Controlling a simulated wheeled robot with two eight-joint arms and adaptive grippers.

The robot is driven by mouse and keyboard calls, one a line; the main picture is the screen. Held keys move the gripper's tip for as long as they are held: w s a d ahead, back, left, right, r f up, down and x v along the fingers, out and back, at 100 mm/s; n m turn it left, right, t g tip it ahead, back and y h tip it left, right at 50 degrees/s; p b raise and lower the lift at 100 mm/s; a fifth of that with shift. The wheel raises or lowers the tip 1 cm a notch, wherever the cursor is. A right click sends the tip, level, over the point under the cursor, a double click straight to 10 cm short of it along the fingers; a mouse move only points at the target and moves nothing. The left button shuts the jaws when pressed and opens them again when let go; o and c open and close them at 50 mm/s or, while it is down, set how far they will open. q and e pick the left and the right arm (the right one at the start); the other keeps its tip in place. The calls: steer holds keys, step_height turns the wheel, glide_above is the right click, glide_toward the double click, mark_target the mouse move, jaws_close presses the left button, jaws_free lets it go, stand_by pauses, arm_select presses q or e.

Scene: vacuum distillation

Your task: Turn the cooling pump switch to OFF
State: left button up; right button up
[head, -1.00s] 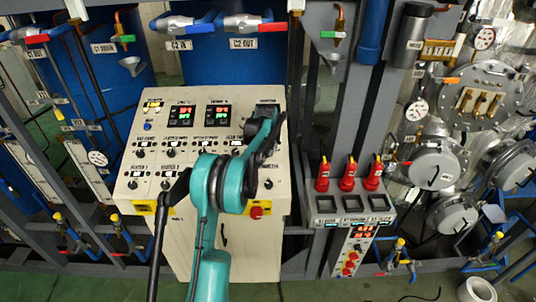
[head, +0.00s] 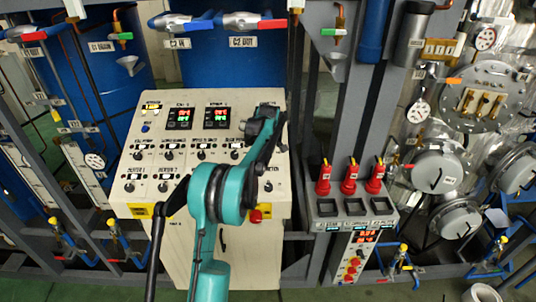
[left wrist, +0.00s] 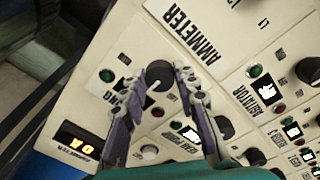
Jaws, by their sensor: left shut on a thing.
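In the left wrist view my left gripper (left wrist: 156,80) is shut on a round black knob (left wrist: 160,72), one finger on each side of it. A small white mark shows on the knob. The label beside it is partly hidden by a finger, with only its end letters showing, so I cannot read its switch position. In the head view my left arm reaches up over the right part of the cream control panel (head: 130,185). The fingertips and the held knob cannot be made out there. My right gripper is not in view.
The panel holds several black knobs, lamps and digital displays (head: 180,118) close together. A red button (head: 256,215) is low on the panel. Three red-handled items (head: 349,180) stand on a grey box to the right. Steel vessels (head: 437,170) are at far right.

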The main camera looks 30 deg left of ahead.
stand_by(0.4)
arm_select(q)
steer(key=o, duration=1.1)
steer(key=shift+o, duration=0.2)
steer(key=shift+r, duration=0.1)
steer(key=v, duration=1.2)
